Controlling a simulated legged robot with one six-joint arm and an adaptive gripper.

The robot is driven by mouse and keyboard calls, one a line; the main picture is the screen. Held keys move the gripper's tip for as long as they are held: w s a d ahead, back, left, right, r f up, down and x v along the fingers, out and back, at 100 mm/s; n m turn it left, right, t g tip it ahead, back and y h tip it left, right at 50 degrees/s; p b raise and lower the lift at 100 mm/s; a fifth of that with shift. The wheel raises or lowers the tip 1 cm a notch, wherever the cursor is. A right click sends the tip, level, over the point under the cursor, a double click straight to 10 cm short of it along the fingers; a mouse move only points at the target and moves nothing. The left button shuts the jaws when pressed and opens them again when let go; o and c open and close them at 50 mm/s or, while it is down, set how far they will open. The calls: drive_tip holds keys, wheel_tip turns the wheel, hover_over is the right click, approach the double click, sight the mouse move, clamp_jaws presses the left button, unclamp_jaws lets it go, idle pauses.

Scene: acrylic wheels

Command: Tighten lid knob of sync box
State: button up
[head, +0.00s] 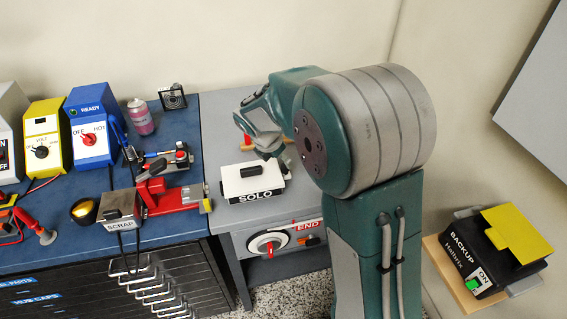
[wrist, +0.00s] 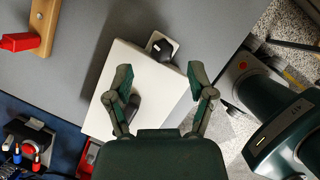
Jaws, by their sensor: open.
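A white box (head: 263,186) labelled SOLO sits on the grey bench, with a dark handle (head: 250,172) on its lid. No label reading "sync" is visible. In the wrist view the white lid (wrist: 155,78) lies below my gripper (wrist: 159,76), with the dark handle (wrist: 133,106) near the left finger. A black knob (wrist: 161,47) sits on a small tab at the lid's far edge, beyond the fingertips. My gripper is open and empty, with its fingers spread over the lid. In the head view my gripper (head: 264,143) is above and behind the box; the knob cannot be made out there.
A wooden block with a red part (wrist: 42,24) lies near the box. The grey bench front carries a round dial (head: 268,243). A SCRAP box (head: 120,208) and red vise (head: 165,190) stand left. A black BACKUP box (head: 490,262) is at right.

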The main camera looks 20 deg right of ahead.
sight(284, 165)
drive_tip(key=x, duration=0.3)
drive_tip(key=shift+d+f, duration=0.2)
drive_tip(key=shift+a, duration=0.1)
drive_tip(key=shift+c, duration=0.6)
clamp_jaws()
drive_tip(key=m+g, duration=0.1)
drive_tip(key=m, duration=0.1)
drive_tip(key=m+g, duration=0.1)
drive_tip(key=m, duration=0.2)
drive_tip(key=shift+f+m+h, duration=0.1)
drive_tip(key=shift+m+h, duration=0.2)
drive_tip(key=m+g, duration=0.2)
drive_tip(key=m, duration=0.2)
drive_tip(key=shift+m, duration=0.3)
